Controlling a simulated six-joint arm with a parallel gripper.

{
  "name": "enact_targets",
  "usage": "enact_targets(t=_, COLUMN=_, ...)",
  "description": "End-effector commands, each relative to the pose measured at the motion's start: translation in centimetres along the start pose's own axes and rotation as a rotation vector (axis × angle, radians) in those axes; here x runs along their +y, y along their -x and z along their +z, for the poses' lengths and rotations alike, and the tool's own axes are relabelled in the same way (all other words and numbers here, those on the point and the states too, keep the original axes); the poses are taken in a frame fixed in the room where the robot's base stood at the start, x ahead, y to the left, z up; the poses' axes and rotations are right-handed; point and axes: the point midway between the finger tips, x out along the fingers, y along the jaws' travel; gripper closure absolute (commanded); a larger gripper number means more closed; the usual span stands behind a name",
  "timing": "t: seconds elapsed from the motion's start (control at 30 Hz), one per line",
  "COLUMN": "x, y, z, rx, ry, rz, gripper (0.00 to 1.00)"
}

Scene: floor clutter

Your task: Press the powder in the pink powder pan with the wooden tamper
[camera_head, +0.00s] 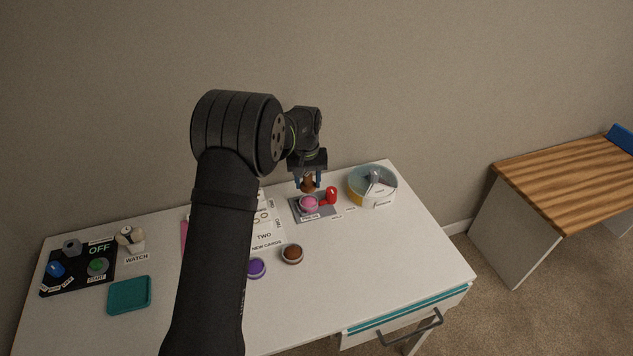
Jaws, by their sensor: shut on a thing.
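The pink powder pan (309,204) sits on a grey plate (326,214) near the back right of the white table. My gripper (308,183) points down just behind and above the pan in the picture.
A red object (331,195) stands close to the right of the pan. A round divided container (373,185) is farther right. A brown pan (292,254) and a purple pan (256,268) lie in front. The table's front right is clear.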

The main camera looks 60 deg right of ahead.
Motion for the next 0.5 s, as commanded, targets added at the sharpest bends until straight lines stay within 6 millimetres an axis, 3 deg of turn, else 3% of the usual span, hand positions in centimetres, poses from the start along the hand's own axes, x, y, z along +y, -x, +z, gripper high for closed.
enact_targets(t=0.5, x=0.0, y=-4.9, z=0.1, rx=-0.001, ry=-0.003, rz=0.0, gripper=0.75)
